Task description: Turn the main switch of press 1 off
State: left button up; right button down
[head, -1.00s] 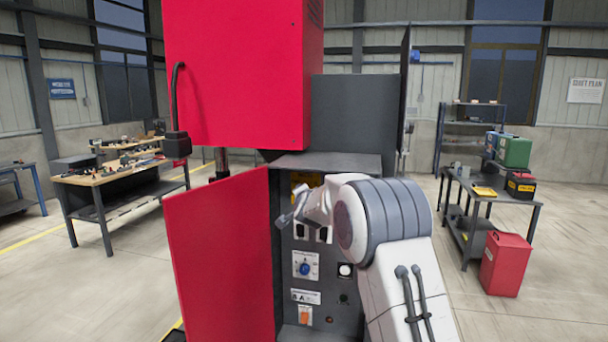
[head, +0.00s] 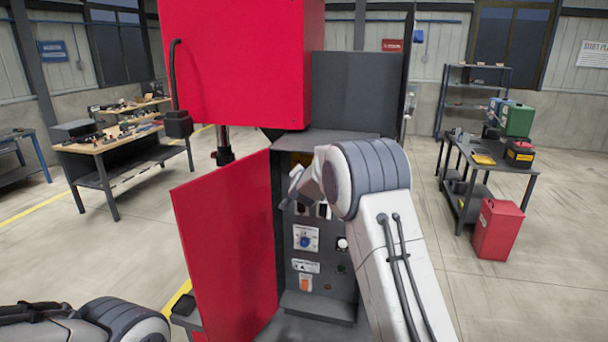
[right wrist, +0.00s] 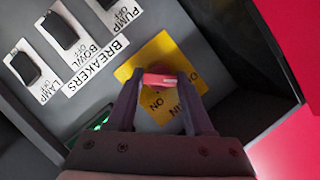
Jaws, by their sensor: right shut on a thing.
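The main switch has a red handle (right wrist: 160,79) on a yellow plate (right wrist: 192,78) in the right wrist view. Its lettering appears upside down, with "ON" readable and another word partly covered. The handle lies across the picture between my right gripper's fingers (right wrist: 161,84), which are shut on it. In the head view my right arm reaches into the open cabinet of the red press (head: 235,65) and hides most of the switch. A bit of yellow plate shows behind the wrist. Part of my left arm shows at the bottom left; its gripper is out of view.
Breaker switches (right wrist: 64,32) marked pump, bowl and lamp sit left of the plate. The panel (head: 322,265) has a blue knob (head: 305,242) and an orange switch (head: 305,282) lower down. The open red door (head: 228,250) stands left of it. A red bin (head: 498,229) is at right.

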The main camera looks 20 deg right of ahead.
jog(key=shift+c, duration=1.4)
grip_release()
jog(key=shift+f, duration=0.1)
jog(key=b+v, duration=0.4)
jog(key=v, duration=0.6)
jog(key=shift+s+b, duration=0.25)
jog(key=shift+b, duration=0.15)
